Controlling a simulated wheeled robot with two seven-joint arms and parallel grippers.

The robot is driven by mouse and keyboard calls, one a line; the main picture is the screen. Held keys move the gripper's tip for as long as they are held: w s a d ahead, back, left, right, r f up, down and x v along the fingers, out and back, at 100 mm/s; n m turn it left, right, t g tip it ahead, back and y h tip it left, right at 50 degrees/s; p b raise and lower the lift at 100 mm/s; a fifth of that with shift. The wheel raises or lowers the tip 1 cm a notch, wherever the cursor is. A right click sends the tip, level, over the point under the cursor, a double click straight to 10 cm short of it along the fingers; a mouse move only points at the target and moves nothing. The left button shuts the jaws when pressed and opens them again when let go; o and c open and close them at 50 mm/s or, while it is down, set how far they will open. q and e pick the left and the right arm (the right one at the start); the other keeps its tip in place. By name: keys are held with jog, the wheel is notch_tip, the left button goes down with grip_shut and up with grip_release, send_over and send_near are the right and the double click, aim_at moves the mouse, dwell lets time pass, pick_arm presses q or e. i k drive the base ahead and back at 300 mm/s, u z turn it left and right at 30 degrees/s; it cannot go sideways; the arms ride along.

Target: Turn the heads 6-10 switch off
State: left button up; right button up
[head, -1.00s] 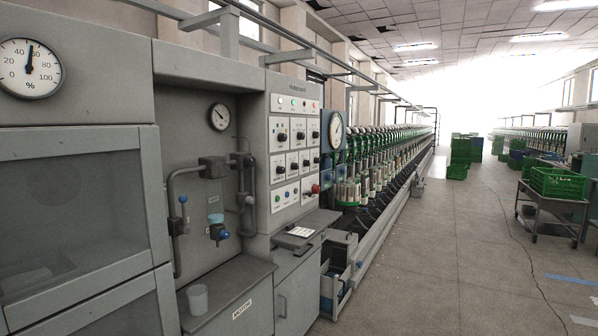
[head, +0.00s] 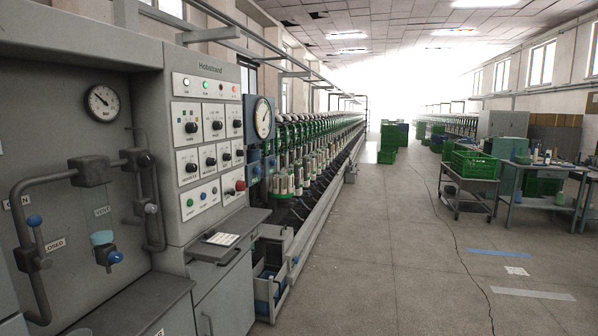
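The grey control cabinet with a switch panel (head: 208,85) stands left of centre in the head view. The panel carries a top row of small lamps, one of them green (head: 205,85). A row of push buttons (head: 189,203) and a red knob (head: 240,185) sit lowest. The small labels are too blurred to tell which switch is heads 6-10. Neither of my grippers is in view.
Pipes with blue valve handles (head: 115,257) are at the left. The winder row (head: 300,165) runs back behind the cabinet. Open floor (head: 370,250) lies right of it; a cart with a green crate (head: 474,164) stands farther right.

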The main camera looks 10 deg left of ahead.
aim_at(209, 162)
jog(key=z, duration=0.65)
jog(key=i, duration=3.25)
jog(key=u, duration=1.65)
jog(key=i, duration=0.7)
jog(key=u, duration=0.7)
